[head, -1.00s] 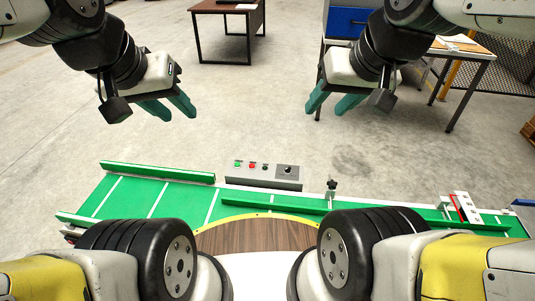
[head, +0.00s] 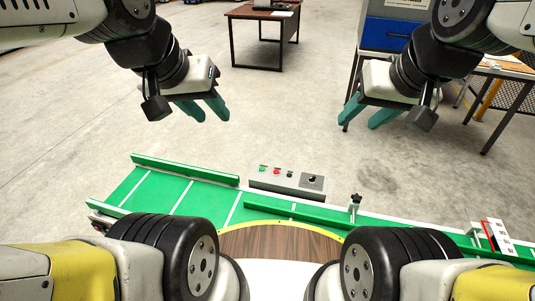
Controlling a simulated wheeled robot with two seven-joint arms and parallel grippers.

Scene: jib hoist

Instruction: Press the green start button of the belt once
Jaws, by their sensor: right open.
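The grey control box (head: 287,182) stands at the far edge of the green belt. On its top, from left to right, are the green button (head: 262,169), the red button (head: 277,171), a small dark button (head: 290,174) and a dark knob (head: 313,181). My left gripper (head: 206,109) hangs up and left of the box, its teal fingers apart and empty. My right gripper (head: 369,113) hangs up and right of the box, open and empty. Neither gripper touches the box, and the green button is in plain view.
The green belt (head: 160,187) runs across the front, with green side rails and a black clamp knob (head: 356,200). A red and white device (head: 490,236) stands at its right. A brown table (head: 262,13) and a blue cabinet (head: 388,30) stand behind. The floor between is clear.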

